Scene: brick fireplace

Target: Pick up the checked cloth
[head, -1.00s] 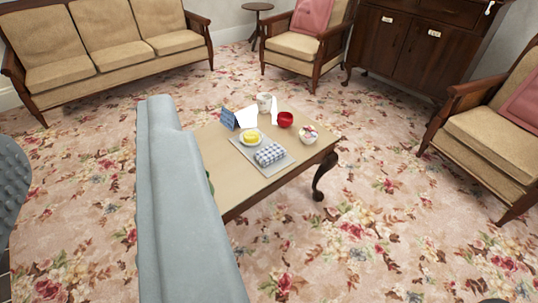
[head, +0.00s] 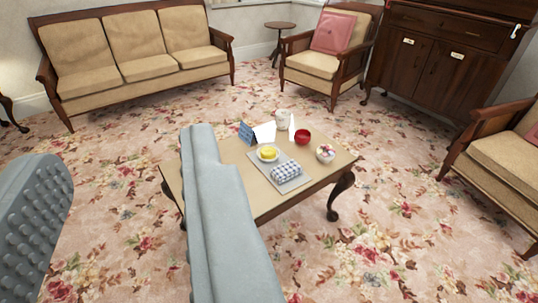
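The checked cloth (head: 287,171), dark blue and white, lies folded on a grey mat (head: 262,174) on the low wooden table (head: 264,208). A small plate with a yellow item (head: 267,153) is just behind and left of it on the same mat. My gripper (head: 122,146) shows as two grey fingers, the left one with a studded inner pad. They stand wide apart with only carpet and furniture seen between them. The gripper is open and empty. The right finger hides part of the table's left side; the cloth is in full view, to the right of that finger.
On the table are a blue card (head: 246,132), a whitish mug (head: 282,119), a red bowl (head: 302,137) and a bowl of pale and red items (head: 325,153). A sofa (head: 130,55), armchairs (head: 318,60) and a dark cabinet (head: 430,65) stand around. Open floral carpet surrounds the table.

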